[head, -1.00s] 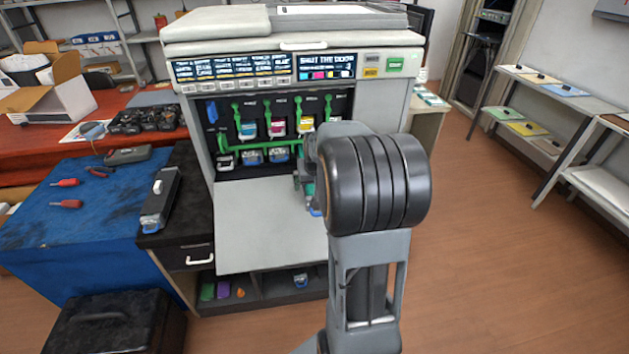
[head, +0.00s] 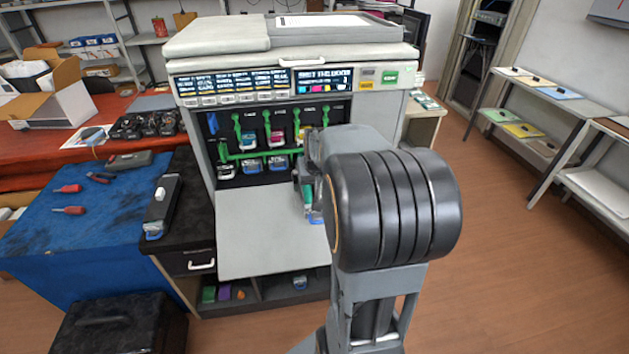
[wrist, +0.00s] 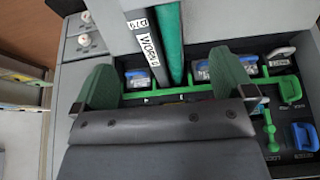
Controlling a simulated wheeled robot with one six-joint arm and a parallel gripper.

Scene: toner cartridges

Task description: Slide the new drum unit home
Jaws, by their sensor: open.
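The new drum unit, a long dark bar with a white label and a green roller (wrist: 169,35), lies lengthwise in front of the printer's lower slots in the wrist view. Its green length and blue end (head: 308,203) show over the open door in the head view. My gripper (wrist: 165,82) is open, with one green fingertip on each side of the unit's line and a gap to both. The printer (head: 295,70) has its front open. Whether the unit's inner end sits in a slot is hidden. My arm covers the right-hand slots in the head view.
The lowered door (head: 262,235) juts out below the slots. Several blue-tabbed units (wrist: 250,66) fill the lower row beside a green rail. A black case (head: 122,325) stands in front. Floor at right is clear.

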